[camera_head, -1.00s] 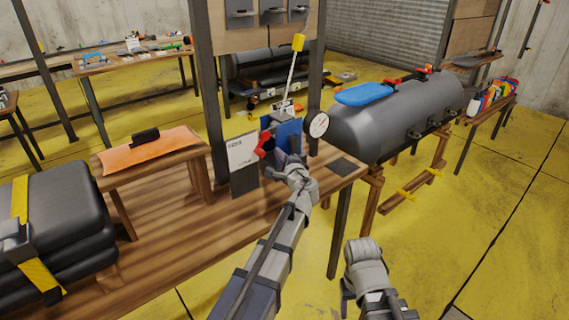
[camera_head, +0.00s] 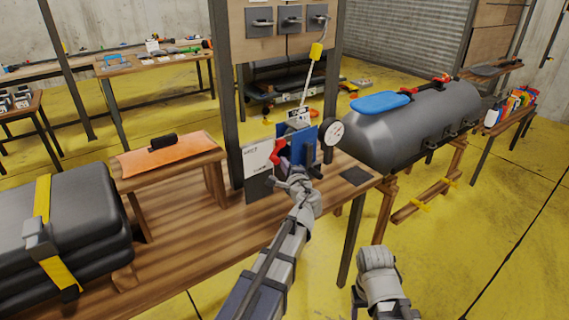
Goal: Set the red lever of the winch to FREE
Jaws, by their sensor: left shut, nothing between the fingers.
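The winch (camera_head: 304,146) is a blue unit on the wooden bench, beside a white card. Its red lever (camera_head: 277,152) shows on its left side, next to the card; its exact setting is too small to read. My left gripper (camera_head: 291,178) is shut and empty, just in front of and below the winch. It partly covers the winch's lower front, and I cannot tell whether it touches the lever. My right gripper (camera_head: 374,275) is low in the picture, off the bench's front edge; its fingers cannot be made out.

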